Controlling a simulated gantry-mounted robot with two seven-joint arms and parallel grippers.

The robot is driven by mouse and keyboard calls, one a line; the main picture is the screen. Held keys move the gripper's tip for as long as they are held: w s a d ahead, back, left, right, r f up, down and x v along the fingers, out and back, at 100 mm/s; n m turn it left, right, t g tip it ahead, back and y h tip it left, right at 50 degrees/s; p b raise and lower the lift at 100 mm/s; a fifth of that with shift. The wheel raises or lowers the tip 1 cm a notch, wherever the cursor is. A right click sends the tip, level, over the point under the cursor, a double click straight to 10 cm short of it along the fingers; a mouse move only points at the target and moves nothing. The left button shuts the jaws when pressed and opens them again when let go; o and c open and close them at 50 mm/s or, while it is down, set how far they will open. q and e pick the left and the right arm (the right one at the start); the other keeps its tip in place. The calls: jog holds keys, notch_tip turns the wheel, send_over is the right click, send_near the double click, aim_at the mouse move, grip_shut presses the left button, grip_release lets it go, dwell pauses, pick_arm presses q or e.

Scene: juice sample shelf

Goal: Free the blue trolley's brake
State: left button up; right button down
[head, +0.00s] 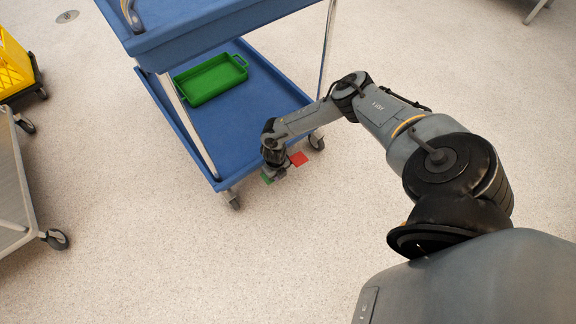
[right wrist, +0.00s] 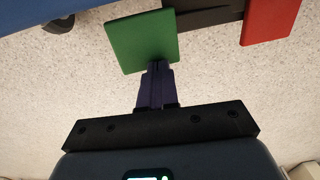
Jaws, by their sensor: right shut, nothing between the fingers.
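The blue trolley (head: 226,132) stands at the upper middle of the head view. At its near end, low down, are a green pedal (head: 266,179) and a red pedal (head: 299,159). My right gripper (head: 277,172) is down at the green pedal, its fingers small and partly hidden there. In the right wrist view the shut, empty fingers (right wrist: 157,68) point at the lower edge of the green pedal (right wrist: 141,41). Their tips overlap its edge; I cannot tell whether they touch. The red pedal (right wrist: 272,18) is to the right, on a dark bar. My left gripper is out of view.
A green tray (head: 211,80) lies on the trolley's lower shelf. Trolley casters (head: 232,200) rest on the speckled floor. A grey cart (head: 12,190) and a yellow crate (head: 14,65) on a dark wheeled base stand at the left. Floor in front of the trolley is clear.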

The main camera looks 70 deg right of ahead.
jog(key=shift+f, duration=0.65)
dwell(0.3)
jog(key=shift+r+p, duration=3.5)
jog(key=shift+r, duration=0.05)
jog(key=shift+s, duration=0.1)
